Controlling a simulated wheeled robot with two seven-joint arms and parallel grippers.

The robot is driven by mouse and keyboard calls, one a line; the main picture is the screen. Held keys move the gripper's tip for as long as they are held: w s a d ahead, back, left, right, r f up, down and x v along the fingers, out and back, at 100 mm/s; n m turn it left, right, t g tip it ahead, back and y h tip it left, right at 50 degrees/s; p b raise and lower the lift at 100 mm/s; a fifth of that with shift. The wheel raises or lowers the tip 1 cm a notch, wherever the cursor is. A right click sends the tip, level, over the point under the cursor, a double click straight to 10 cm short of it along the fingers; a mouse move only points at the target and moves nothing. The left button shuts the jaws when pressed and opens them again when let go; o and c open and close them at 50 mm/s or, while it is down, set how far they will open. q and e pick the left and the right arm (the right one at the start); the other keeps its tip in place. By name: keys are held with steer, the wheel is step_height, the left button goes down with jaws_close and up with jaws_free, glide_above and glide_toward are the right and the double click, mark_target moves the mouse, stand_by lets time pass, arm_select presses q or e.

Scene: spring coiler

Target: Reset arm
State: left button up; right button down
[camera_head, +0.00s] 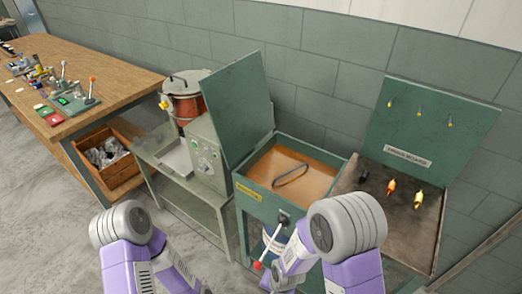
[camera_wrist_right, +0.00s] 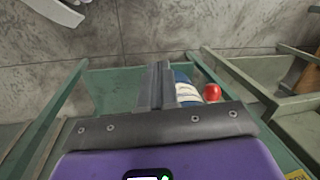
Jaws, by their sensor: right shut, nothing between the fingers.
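My right arm (camera_head: 345,235) is bent in front of the green-framed bench in the head view. In the right wrist view my right gripper (camera_wrist_right: 161,78) is shut and empty, its dark fingers pressed together. A red ball knob (camera_wrist_right: 211,92) and a blue-and-white object (camera_wrist_right: 186,90) are just beyond and to the right of the fingers; whether they touch cannot be told. The red knob also shows on a lever (camera_head: 258,265) in the head view. My left arm (camera_head: 125,240) is bent at the lower left, with its gripper outside the picture.
An open green box (camera_head: 248,196) with an orange-brown inside holds a dark loop (camera_head: 290,175). A green machine (camera_head: 206,155) and wooden workbench (camera_head: 110,85) stand left. Grey floor (camera_head: 45,220) is clear at lower left.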

steer(key=s+d+f+n+y, duration=0.2)
steer(key=s+d+f, duration=0.3)
steer(key=d+f, duration=0.1)
steer(key=shift+d+f, duration=0.25)
steer(key=shift+f, duration=0.55)
stand_by(0.4)
